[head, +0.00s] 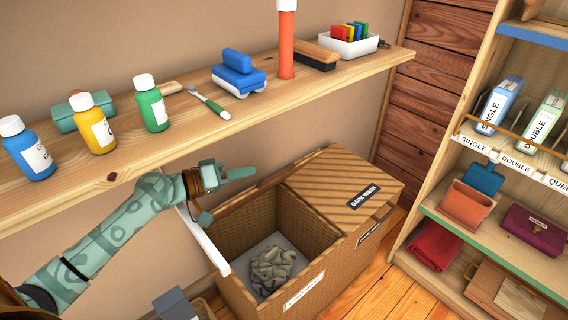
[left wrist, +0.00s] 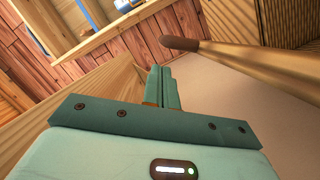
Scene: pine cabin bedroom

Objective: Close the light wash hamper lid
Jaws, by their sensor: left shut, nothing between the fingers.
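The woven hamper (head: 235,292) stands on the floor below the shelf. Its left compartment is open, with a crumpled grey cloth (head: 272,270) inside and a front label too slanted to read surely. A brown strip (head: 250,196) runs along the back of this opening and a pale strip (head: 208,240) along its left; I cannot tell which belongs to the raised lid. The right compartment's striped lid (head: 335,185), marked DARK WASH, is down. My left gripper (head: 244,173) is shut and empty above the back of the opening. The left wrist view shows its closed fingers (left wrist: 163,88) beside a tan bar (left wrist: 250,56).
The wall shelf (head: 200,145) above holds bottles, a brush and a blue-topped item, close over my left arm. A wooden rack (head: 440,190) with boxes and pouches stands at the right. A dark grey box (head: 174,304) is at the bottom. Some floor (head: 375,292) is clear in front.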

